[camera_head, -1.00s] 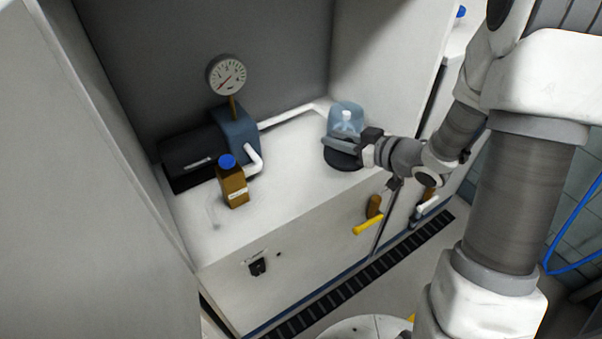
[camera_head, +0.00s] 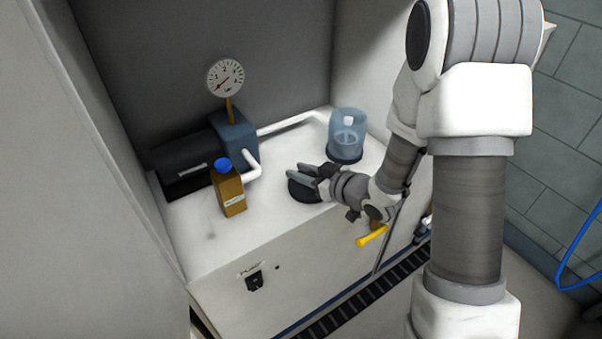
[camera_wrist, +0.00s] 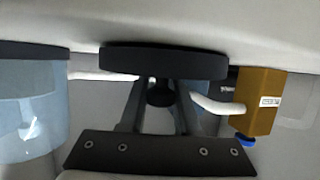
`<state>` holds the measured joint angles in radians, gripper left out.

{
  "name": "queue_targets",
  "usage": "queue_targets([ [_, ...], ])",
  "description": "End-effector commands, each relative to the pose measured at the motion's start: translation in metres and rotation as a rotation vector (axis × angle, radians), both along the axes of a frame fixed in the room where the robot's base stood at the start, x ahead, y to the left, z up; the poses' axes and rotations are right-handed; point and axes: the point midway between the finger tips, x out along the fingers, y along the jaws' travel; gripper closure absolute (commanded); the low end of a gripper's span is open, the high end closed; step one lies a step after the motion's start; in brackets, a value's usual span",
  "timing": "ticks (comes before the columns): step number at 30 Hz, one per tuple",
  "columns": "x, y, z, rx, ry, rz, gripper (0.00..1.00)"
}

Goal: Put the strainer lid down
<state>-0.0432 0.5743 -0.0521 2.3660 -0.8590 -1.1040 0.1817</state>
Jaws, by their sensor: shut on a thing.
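The strainer lid (camera_head: 300,193) is a flat black disc with a knob. My gripper (camera_head: 304,172) is shut on the lid's knob and holds it low over the white counter, left of the strainer. The wrist view, which is upside down, shows the lid (camera_wrist: 165,63) flat and level beyond my fingers (camera_wrist: 158,98), with the knob between them. I cannot tell whether the lid touches the counter. The strainer (camera_head: 347,128) is a clear blue pot with a white piece inside and a dark base, apart from the lid. It also shows in the wrist view (camera_wrist: 30,115).
A brown bottle with a blue cap (camera_head: 231,192) stands left of the lid on the counter (camera_head: 250,235). A dark pump (camera_head: 235,135) with a gauge (camera_head: 225,77) and white pipe (camera_head: 290,124) is behind. Bare counter lies between bottle and lid. A yellow handle (camera_head: 370,237) sticks out below the front edge.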

Motion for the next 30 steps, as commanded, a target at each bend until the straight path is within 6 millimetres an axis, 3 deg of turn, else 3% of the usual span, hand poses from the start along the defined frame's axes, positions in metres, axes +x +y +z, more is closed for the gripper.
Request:
queue_targets([
  [5, 0.0, 0.0, -0.003, 0.001, 0.001, 0.0, 1.0],
  [6, 0.0, 0.0, -0.004, 0.001, 0.001, 0.0, 0.68],
  [11, 0.0, 0.0, -0.002, 0.0, 0.001, 0.0, 0.39],
  [23, -0.001, -0.001, 0.003, 0.0, 0.001, 0.0, 0.39],
  [30, -0.031, -0.034, 0.02, 0.0, 0.003, -0.006, 0.39],
])
